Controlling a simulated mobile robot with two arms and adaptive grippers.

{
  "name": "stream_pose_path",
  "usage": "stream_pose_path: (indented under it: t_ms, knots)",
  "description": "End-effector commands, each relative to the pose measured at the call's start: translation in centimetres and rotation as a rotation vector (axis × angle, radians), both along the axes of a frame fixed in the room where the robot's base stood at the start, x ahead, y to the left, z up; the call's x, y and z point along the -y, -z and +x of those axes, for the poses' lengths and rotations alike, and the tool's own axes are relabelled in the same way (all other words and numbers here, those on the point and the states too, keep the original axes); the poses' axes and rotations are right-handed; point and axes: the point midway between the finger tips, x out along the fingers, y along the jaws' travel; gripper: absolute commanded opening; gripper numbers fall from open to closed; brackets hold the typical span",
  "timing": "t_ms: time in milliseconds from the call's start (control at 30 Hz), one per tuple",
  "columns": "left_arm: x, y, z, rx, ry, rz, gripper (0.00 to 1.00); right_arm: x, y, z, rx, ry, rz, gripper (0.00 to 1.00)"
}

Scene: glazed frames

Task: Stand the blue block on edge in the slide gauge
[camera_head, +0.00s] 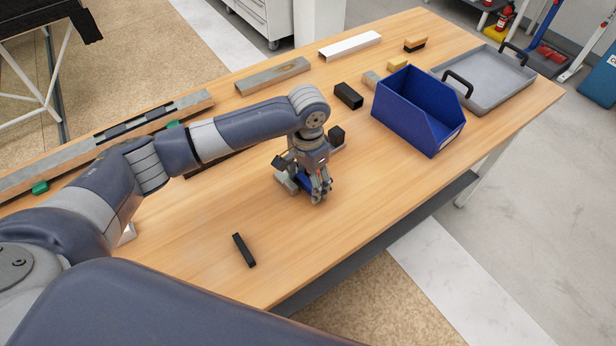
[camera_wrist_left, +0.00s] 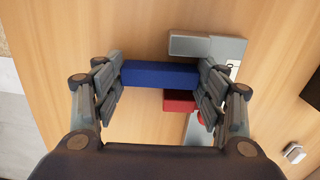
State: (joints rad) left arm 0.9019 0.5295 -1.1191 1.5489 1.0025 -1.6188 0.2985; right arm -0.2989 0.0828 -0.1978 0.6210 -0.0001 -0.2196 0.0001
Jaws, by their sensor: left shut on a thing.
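The blue block (camera_wrist_left: 158,75) is held across between the fingers of my left gripper (camera_wrist_left: 160,82). In the head view the left gripper (camera_head: 316,190) points down low over the table, and a bit of the blue block (camera_head: 305,182) shows beside its fingers. The slide gauge (camera_wrist_left: 228,50) has a grey jaw and a red part (camera_wrist_left: 180,101). In the wrist view, the block's right end appears between the grey jaw and the red part. I cannot tell whether it touches them or is above them. In the head view the gauge (camera_head: 285,182) is mostly hidden behind the gripper.
A black bar (camera_head: 244,250) lies on the table (camera_head: 215,210) near the front. A blue bin (camera_head: 408,115) and a grey tray (camera_head: 490,82) stand to the right. Black (camera_head: 348,95), grey (camera_head: 272,76) and white (camera_head: 350,45) bars lie behind. The front middle is mostly clear.

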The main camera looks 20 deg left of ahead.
Motion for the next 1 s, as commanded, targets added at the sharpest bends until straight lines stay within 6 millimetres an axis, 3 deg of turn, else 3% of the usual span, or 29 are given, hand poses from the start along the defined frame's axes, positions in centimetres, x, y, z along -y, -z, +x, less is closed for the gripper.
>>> stream_pose_path:
  t_ms: [167, 200, 300, 733, 867, 1000]
  knots:
    - [0.0, 0.0, 0.0, 0.0, 0.0, 0.0, 0.43, -0.1, 0.0, -0.1, -0.001, -0.001, 0.001, 0.4]
    - [0.0, 0.0, 0.0, 0.0, 0.0, 0.0, 0.73, -0.1, 0.0, -0.1, -0.001, -0.002, 0.001, 0.4]
    - [0.0, 0.0, 0.0, 0.0, 0.0, 0.0, 0.9, -0.2, 0.0, -0.1, -0.002, -0.002, 0.003, 0.4]
    - [0.0, -0.4, 0.0, 0.001, 0.001, -0.001, 0.9, -0.3, 0.0, -0.4, -0.006, -0.002, 0.004, 0.4]
    - [0.0, -2.1, 0.1, 0.005, 0.001, -0.002, 0.9, -0.3, 0.0, -0.3, -0.005, -0.002, 0.003, 0.4]
    - [0.0, -5.0, 0.2, 0.006, 0.0, -0.002, 0.9, -0.3, 0.0, -0.2, -0.004, -0.001, 0.003, 0.4]
